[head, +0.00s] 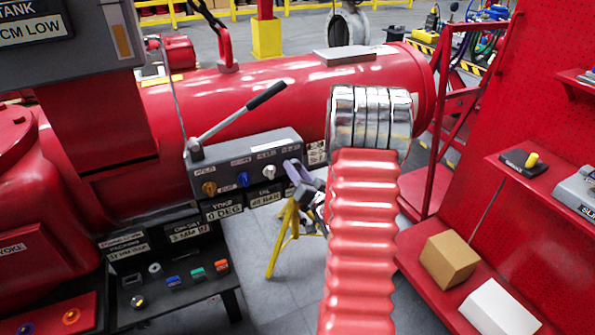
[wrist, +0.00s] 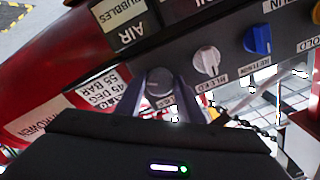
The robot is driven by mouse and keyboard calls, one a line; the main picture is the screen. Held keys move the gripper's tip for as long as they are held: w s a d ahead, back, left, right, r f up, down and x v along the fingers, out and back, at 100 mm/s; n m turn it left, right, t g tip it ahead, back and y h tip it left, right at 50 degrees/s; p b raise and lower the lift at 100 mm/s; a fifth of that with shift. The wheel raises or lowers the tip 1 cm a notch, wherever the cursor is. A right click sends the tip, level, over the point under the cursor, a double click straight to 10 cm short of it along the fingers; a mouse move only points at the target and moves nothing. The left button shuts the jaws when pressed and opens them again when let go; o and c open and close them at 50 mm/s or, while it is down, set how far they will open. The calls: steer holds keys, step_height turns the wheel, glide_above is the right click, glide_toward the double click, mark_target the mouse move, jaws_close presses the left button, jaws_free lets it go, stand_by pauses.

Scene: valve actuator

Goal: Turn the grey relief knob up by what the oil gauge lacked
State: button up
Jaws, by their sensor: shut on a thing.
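The grey relief knob (wrist: 159,82) is at the end of the row on the grey control panel (head: 230,160), beside the white bleed knob (wrist: 207,60). My gripper (wrist: 158,92) is shut on the grey knob, with one finger on each side in the wrist view. In the head view my gripper (head: 298,172) is at the panel's right end and mostly hides the knob. An oil display plate (head: 266,197) hangs under the panel; its number is too small to read surely. The knob's own label is partly hidden by my fingers.
The blue return knob (wrist: 258,40) and an orange knob (head: 209,188) share the panel. A lever with a black handle (head: 265,96) rises above it. A red cylinder (head: 270,95) lies behind. Red shelves with boxes (head: 449,258) stand at the right.

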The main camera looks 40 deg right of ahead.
steer(key=shift+d, duration=0.1)
stand_by(0.3)
steer(key=o, duration=1.1)
steer(key=shift+c, duration=0.2)
steer(key=shift+s, duration=0.2)
steer(key=v, duration=1.3)
steer(key=shift+s+a, duration=0.2)
